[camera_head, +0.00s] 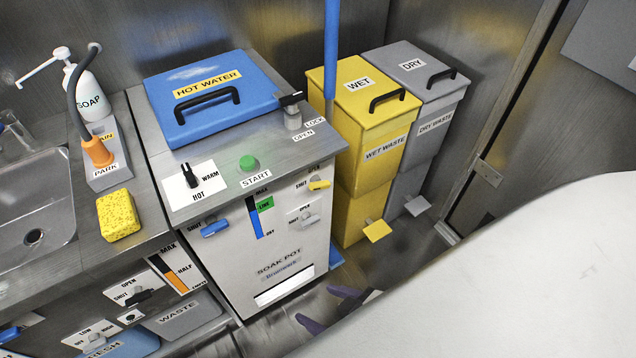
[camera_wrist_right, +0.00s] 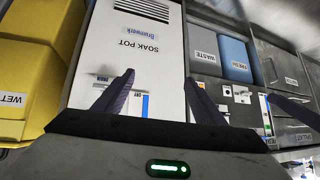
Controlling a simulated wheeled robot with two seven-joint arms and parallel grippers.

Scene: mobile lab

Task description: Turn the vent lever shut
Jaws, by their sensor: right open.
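The soak pot (camera_head: 285,235) is a white cabinet with several small levers on its front. A yellow lever (camera_head: 320,185) sits at the upper right between SHUT and OPEN labels. A grey lever (camera_head: 309,221) is below it, and a blue lever (camera_head: 215,228) is at the left. No vent label is readable, so I cannot tell which is the vent lever. My right gripper (camera_head: 329,308) shows purple fingertips low in front of the cabinet, apart from the levers. In the wrist view the open, empty gripper (camera_wrist_right: 160,98) faces the soak pot front (camera_wrist_right: 135,45). My left gripper is out of view.
Yellow (camera_head: 365,130) and grey (camera_head: 425,120) bins with pedals stand to the right. A sink (camera_head: 30,215) and yellow sponge (camera_head: 118,215) are left. Some floor before the bins is clear.

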